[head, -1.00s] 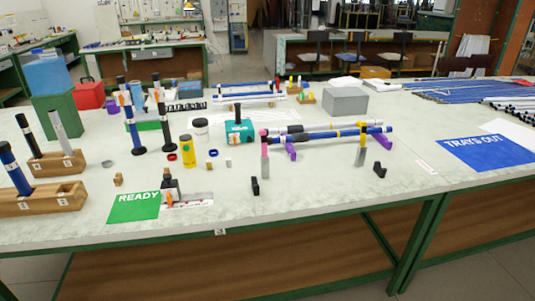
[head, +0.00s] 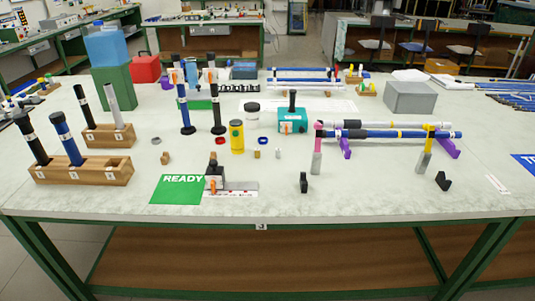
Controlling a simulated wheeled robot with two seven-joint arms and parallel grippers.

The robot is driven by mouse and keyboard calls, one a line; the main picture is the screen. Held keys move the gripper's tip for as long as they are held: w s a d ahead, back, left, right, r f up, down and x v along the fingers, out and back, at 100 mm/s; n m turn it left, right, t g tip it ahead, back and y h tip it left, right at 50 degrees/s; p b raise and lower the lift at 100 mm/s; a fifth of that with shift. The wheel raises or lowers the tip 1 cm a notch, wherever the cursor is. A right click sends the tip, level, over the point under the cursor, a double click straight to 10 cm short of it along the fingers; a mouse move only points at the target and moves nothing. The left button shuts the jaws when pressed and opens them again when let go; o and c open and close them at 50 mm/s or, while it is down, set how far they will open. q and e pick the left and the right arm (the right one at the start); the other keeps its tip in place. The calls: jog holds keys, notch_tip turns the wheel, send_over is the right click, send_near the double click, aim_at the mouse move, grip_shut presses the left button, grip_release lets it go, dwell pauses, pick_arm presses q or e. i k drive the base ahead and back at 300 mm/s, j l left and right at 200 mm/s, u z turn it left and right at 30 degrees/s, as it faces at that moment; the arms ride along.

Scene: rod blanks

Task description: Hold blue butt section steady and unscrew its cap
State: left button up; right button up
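Several blue sections are in view, and I cannot tell which one the task names. One blue rod with black parts (head: 408,134) lies level across purple rests at the right. A blue rod with a dark top (head: 66,138) leans in the front wooden block (head: 110,172) at the left. Neither of my grippers shows in the head view.
A green READY mat (head: 178,190) lies near the front edge beside a small black clamp (head: 214,178). A yellow canister (head: 237,137) and a teal device (head: 292,121) stand mid-table. A grey box (head: 410,96) sits at the back right.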

aim_at(65, 133)
jog(key=u, duration=1.25)
jog(key=i+l+u, duration=0.1)
jog(key=l+u, duration=0.55)
jog(key=l, duration=0.2)
